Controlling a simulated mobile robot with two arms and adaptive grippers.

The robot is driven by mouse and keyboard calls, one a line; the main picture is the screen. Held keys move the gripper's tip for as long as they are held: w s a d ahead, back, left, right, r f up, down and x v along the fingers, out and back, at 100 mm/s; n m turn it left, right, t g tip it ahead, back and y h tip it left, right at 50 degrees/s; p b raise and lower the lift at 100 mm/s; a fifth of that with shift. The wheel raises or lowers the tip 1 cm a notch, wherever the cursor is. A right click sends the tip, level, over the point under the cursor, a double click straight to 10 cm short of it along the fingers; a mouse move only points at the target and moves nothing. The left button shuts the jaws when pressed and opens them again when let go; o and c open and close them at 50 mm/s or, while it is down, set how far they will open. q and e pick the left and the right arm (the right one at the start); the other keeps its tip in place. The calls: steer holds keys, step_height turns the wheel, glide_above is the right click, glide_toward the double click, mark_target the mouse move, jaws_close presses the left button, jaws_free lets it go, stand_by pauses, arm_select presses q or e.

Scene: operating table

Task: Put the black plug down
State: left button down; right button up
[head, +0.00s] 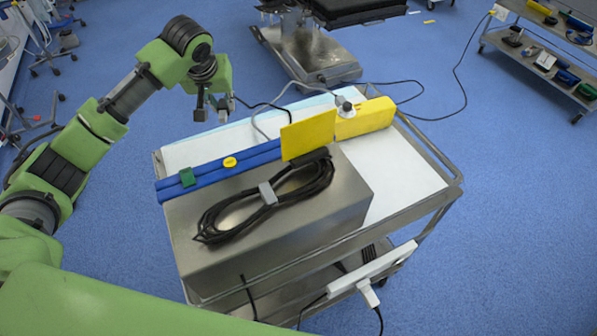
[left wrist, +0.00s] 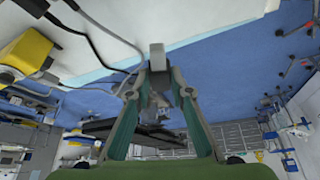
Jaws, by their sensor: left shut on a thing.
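My left gripper (head: 212,112) hangs above the far left edge of the cart, past the blue bar. It also shows in the left wrist view (left wrist: 158,82), where its fingers close on a small thing at the tips. A grey block (left wrist: 157,56) shows between the fingertips. A black cable (head: 262,105) runs from beside the gripper toward the yellow panel. The black plug is largely hidden by the fingers, and I cannot make out its shape. My right gripper is not in view.
The steel cart (head: 442,206) carries a metal box (head: 335,205) with a coiled black cable (head: 232,212), blue bars (head: 215,177), a yellow panel (head: 308,135) and a yellow case (head: 366,118). White surface is free at right. A white power strip (head: 385,264) hangs on the near side.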

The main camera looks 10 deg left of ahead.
mark_target(220, 119)
arm_select(q)
steer(key=shift+w+a+f+b, duration=0.1)
steer(key=shift+f+b, duration=0.1)
steer(key=shift+f, duration=0.4)
steer(key=shift+w+f+b, duration=0.1)
steer(key=shift+f+b, duration=0.05)
steer(key=shift+f, duration=0.4)
step_height(220, 119, down, 9)
steer(key=shift+f, duration=0.2)
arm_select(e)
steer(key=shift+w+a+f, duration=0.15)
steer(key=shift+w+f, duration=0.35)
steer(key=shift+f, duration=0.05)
arm_select(q)
steer(key=shift+s+f+p, duration=0.1)
steer(key=shift+f+p, duration=0.05)
steer(key=shift+p, duration=0.2)
steer(key=shift+f, duration=0.45)
steer(key=c, duration=1.8)
jaws_free()
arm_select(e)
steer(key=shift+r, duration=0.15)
arm_select(q)
steer(key=shift+r, duration=0.25)
steer(key=v, duration=1.2)
steer(key=shift+r, duration=0.4)
